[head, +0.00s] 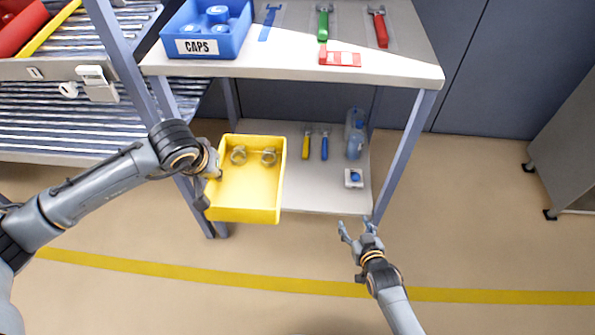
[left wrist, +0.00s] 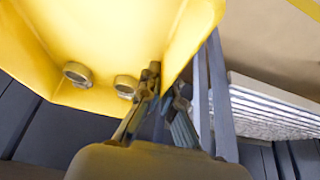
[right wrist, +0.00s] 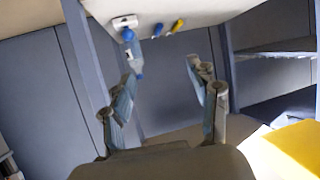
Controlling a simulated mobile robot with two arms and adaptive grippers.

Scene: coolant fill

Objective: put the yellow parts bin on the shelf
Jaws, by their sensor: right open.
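The yellow parts bin (head: 245,205) is held at its left wall by my left gripper (head: 212,174). Two metal ring clamps (head: 253,156) lie in it. In the left wrist view the fingers (left wrist: 165,88) are closed across the wall of the bin (left wrist: 120,40). The bin overlaps the left front part of the bench's lower shelf (head: 310,195) in the head view; I cannot tell whether it touches the shelf. My right gripper (head: 357,232) is open and empty in front of the shelf's right front corner; its spread fingers also show in the right wrist view (right wrist: 165,95).
A yellow tool (head: 306,146), a blue tool (head: 325,147), a blue bottle (head: 355,140) and a small white box (head: 353,178) occupy the lower shelf's right side. Bench legs (head: 405,155) flank it. A blue CAPS bin (head: 205,45) stands on top. A roller rack (head: 60,115) is left.

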